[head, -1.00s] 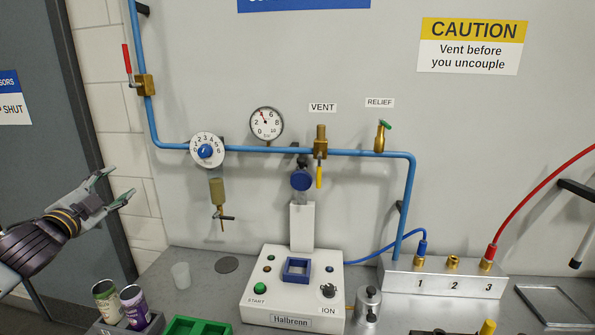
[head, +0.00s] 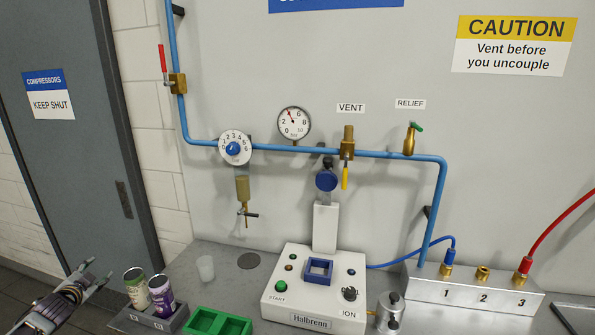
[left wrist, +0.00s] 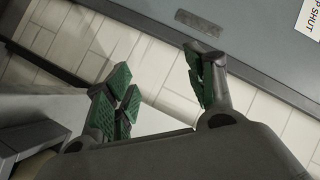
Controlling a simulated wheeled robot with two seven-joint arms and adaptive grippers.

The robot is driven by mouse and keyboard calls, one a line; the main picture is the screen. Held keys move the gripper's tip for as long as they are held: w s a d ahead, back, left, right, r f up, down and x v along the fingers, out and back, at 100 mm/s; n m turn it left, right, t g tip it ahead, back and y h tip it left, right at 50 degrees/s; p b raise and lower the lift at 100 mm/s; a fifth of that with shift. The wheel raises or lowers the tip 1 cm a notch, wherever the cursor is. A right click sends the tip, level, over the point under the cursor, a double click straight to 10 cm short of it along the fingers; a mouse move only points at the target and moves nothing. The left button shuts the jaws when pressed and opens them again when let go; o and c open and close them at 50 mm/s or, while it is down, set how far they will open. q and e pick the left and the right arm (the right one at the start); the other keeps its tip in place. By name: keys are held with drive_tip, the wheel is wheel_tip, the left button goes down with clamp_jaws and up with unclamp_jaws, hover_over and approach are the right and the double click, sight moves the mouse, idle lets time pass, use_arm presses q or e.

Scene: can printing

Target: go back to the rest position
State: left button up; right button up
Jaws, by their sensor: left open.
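My left gripper (head: 97,278) is at the lower left of the head view, in front of the grey door and left of the bench. Its fingers are apart with nothing between them. In the left wrist view the open gripper (left wrist: 165,88) shows green finger pads, with white wall tiles and the grey door behind. My right gripper is not in view.
A clear cup (head: 206,268), a green tray (head: 217,324) and the white Halbrenn machine (head: 312,290) stand to the right.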

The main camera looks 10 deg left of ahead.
use_arm(q)
drive_tip(key=s+a+f+n+g, duration=0.1)
drive_tip(key=s+a+f, duration=0.15)
drive_tip(key=f, duration=0.45)
drive_tip(key=s+a+f+g, duration=0.15)
drive_tip(key=s+f, duration=0.25)
drive_tip(key=f, duration=0.4)
drive_tip(key=s+d+f+n+g+h, duration=0.1)
drive_tip(key=s+d+f+g, duration=0.3)
drive_tip(key=s+f, duration=1)
drive_tip(key=s+d+f+n+g, duration=0.15)
drive_tip(key=s+d+f, duration=0.75)
drive_tip(key=f, duration=0.9)
drive_tip(key=s+d+f+g+h, duration=0.2)
drive_tip(key=s+d+f, duration=0.5)
drive_tip(key=s+d, duration=0.35)
drive_tip(key=s+d+f+g+h, duration=0.1)
drive_tip(key=s+d+f+g, duration=0.1)
drive_tip(key=s+d+f, duration=0.75)
drive_tip(key=s+d+h, duration=0.2)
drive_tip(key=s+d, duration=0.1)
drive_tip(key=d, duration=1.5)
drive_tip(key=shift+f, duration=0.1)
